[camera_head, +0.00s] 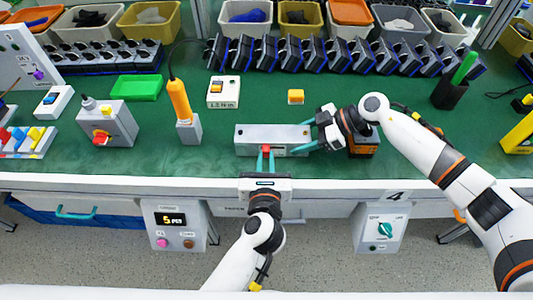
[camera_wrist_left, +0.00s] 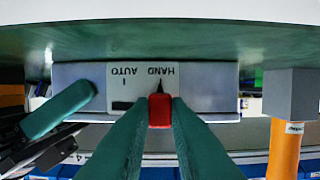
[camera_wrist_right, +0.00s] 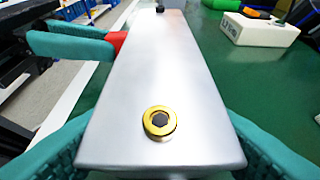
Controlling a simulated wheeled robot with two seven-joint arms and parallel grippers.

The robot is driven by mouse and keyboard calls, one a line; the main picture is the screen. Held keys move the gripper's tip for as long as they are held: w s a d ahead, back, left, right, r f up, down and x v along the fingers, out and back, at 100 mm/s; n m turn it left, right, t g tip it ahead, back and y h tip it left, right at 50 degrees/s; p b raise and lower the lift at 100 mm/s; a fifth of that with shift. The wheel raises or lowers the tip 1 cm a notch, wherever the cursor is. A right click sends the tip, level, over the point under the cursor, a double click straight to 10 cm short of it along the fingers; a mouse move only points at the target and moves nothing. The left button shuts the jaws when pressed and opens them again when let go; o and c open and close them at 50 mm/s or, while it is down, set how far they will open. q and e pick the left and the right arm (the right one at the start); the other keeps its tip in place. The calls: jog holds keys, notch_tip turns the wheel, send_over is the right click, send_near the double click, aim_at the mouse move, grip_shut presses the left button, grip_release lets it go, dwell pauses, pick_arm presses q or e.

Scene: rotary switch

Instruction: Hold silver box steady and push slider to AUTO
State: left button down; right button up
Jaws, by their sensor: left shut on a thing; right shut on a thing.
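The silver box (camera_head: 246,134) lies on the green bench near its front edge. The left wrist view shows its labelled face (camera_wrist_left: 210,88) upside down, with AUTO on the left and HAND on the right. The red slider (camera_wrist_left: 160,111) sits at the HAND mark, and a dark slot shows toward AUTO. My left gripper (camera_head: 265,150) is shut on the red slider from the front. My right gripper (camera_head: 307,138) is shut on the box's right end, one finger on each long side. The right wrist view shows the box top (camera_wrist_right: 150,75) between those fingers.
A yellow-orange tool in a grey holder (camera_head: 188,128) stands left of the box. A white switch box (camera_head: 223,92) and a small yellow button box (camera_head: 296,97) are behind it. An orange-black block (camera_head: 364,148) stands beside my right gripper. Bins line the back.

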pick_arm(q)
jog(key=shift+d, duration=1.6)
jog(key=c, duration=1.4)
grip_release()
jog(key=shift+s+r, duration=0.25)
jog(key=shift+s, duration=1)
jog(key=shift+s+r, duration=0.25)
jog(key=shift+s, duration=0.95)
pick_arm(e)
jog(key=o, duration=1.1)
